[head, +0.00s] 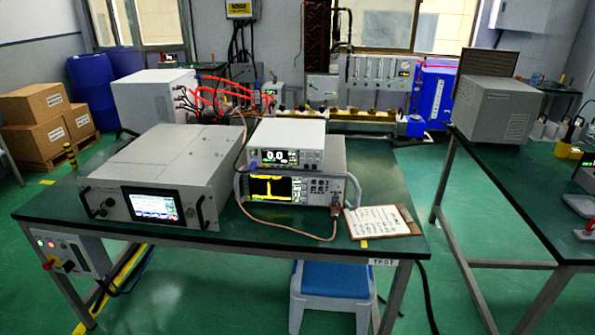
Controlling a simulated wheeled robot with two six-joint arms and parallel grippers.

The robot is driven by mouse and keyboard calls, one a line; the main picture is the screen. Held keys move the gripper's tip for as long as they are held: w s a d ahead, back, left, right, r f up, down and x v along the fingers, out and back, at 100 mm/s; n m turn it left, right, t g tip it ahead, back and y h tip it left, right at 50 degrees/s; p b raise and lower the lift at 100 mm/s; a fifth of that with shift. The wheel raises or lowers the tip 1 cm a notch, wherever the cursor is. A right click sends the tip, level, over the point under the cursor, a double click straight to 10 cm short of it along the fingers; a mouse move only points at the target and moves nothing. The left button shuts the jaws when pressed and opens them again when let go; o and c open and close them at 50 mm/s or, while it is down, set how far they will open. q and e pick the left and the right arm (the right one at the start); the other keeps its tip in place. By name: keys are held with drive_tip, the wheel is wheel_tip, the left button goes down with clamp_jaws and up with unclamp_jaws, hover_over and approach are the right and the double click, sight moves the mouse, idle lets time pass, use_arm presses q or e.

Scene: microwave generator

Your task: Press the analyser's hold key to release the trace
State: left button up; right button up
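Neither of my grippers is in view.
A grey rack unit with a touch screen (153,206) stands left of the analyser. A clipboard with paper (380,221) lies to its right. A blue-topped stool (334,281) is under the table's front edge. A second table (510,215) stands at the right.

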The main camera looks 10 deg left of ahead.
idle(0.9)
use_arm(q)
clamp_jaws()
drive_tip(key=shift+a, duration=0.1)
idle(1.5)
